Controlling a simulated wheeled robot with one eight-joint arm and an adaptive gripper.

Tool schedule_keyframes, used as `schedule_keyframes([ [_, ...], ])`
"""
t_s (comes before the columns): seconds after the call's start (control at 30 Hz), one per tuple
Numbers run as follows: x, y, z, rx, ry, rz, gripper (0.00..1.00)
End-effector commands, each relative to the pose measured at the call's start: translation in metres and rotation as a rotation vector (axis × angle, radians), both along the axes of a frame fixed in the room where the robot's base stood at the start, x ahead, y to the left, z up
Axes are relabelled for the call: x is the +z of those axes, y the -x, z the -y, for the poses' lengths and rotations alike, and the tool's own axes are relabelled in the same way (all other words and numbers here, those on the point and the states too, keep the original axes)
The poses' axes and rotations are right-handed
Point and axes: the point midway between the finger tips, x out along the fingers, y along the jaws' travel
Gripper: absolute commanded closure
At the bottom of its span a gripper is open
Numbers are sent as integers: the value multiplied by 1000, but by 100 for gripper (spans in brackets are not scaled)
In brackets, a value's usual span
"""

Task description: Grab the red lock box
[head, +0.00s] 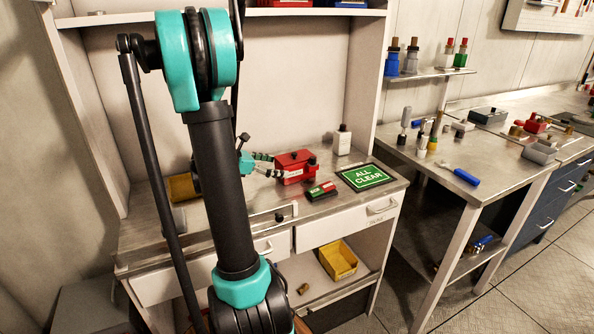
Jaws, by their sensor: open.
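The red lock box (296,166) sits on the metal desk top, with a dark knob on its lid. My gripper (268,164) is at the box's left side, its fingers pointing right toward it. The fingers are apart, one higher and one lower, and the lower tip is close to the box's left face. I cannot tell whether it touches. My arm hides part of the desk to the left of the gripper.
A small red and green item (321,191) and a green "ALL CLEAR" sign (363,177) lie to the box's right. A white bottle (342,141) stands behind. A yellow bin (182,187) is at left. The cabinet's upright panel (371,80) bounds the desk's right side.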

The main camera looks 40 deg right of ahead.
Motion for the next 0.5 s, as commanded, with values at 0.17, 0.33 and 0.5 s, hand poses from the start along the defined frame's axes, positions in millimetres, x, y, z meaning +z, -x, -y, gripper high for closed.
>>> schedule_keyframes([
  [0.17, -10, 7, 23, -3, 0, -1, 11],
  [0.33, -14, 9, 30, 0, 0, 0, 11],
  [0.5, -23, 17, 47, -3, 0, 0, 11],
])
